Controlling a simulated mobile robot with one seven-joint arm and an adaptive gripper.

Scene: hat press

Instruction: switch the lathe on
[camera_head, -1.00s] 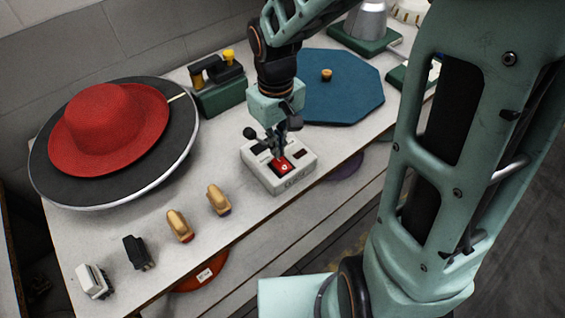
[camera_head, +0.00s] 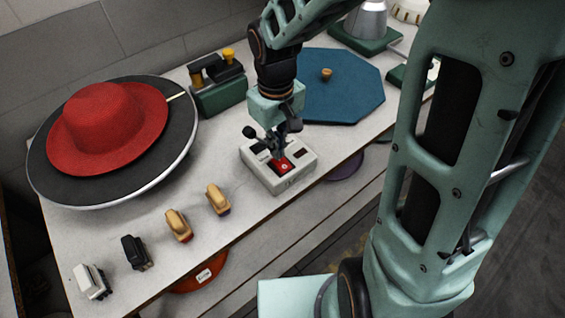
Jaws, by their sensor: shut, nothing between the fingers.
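A white switch box (camera_head: 291,184) with a red switch (camera_head: 285,165) on its top stands near the front edge of the bench. A small dark window shows beside the red switch. My gripper (camera_head: 279,156) is shut and empty, pointing down at the red switch. Its tips are at or just above the switch; I cannot tell if they touch, as the fingers hide part of it. A red hat (camera_head: 105,125) lies on a round dark plate (camera_head: 60,180) with a pale rim at the left. Whether this plate belongs to the lathe is not clear.
A green device with yellow knobs (camera_head: 218,95) stands behind the box. A blue octagonal board (camera_head: 345,100) lies at the right. Two tan brushes (camera_head: 218,199), a black block (camera_head: 136,252) and a white block (camera_head: 90,281) line the front left.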

